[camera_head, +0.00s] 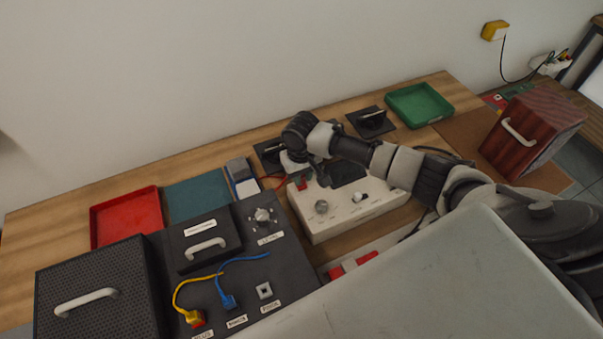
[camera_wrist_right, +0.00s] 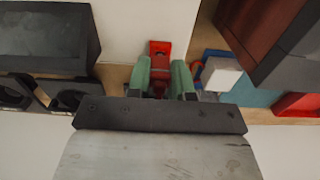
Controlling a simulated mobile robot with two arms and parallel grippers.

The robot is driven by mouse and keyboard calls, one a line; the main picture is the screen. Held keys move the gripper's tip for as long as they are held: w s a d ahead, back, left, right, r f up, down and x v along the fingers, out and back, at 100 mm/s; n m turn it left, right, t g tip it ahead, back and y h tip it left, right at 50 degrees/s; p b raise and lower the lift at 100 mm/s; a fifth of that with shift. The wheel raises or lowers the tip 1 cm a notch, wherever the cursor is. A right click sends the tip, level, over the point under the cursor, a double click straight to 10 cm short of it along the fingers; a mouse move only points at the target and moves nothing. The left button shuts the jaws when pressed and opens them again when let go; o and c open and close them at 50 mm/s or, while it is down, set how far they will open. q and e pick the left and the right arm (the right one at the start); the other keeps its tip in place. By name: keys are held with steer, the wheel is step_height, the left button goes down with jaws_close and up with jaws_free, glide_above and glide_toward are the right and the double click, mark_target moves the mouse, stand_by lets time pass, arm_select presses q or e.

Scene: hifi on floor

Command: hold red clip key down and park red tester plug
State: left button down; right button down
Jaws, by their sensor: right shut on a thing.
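The white tester box (camera_head: 345,212) stands on the table in the middle of the head view, with a knob and a dark screen on top. My right gripper (camera_head: 300,180) reaches down at its far left corner. In the right wrist view, the green fingertips of my right gripper (camera_wrist_right: 162,80) are shut on a small red piece. A red block with a dark hole (camera_wrist_right: 160,47) shows just beyond them, at the edge of the white box. I cannot tell whether the held piece is the clip key or the plug. A red cable (camera_head: 281,185) shows beside the gripper. My left gripper is out of view.
A dark panel (camera_head: 285,240) with yellow and blue leads lies left of the tester. A red tray (camera_head: 126,218), a teal mat (camera_head: 197,192) and a green tray (camera_head: 419,104) lie along the back. A dark red box (camera_head: 530,132) stands at right.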

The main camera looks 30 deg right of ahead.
steer(key=shift+f, duration=0.4)
stand_by(0.3)
steer(key=c, duration=0.9)
jaws_free()
steer(key=shift+r, duration=0.1)
step_height(320, 180, up, 9)
steer(key=shift+r+b, duration=0.2)
steer(key=shift+b, duration=0.5)
steer(key=shift+r, duration=0.6)
steer(key=shift+r+p, duration=2.5)
steer(key=shift+p, duration=0.8)
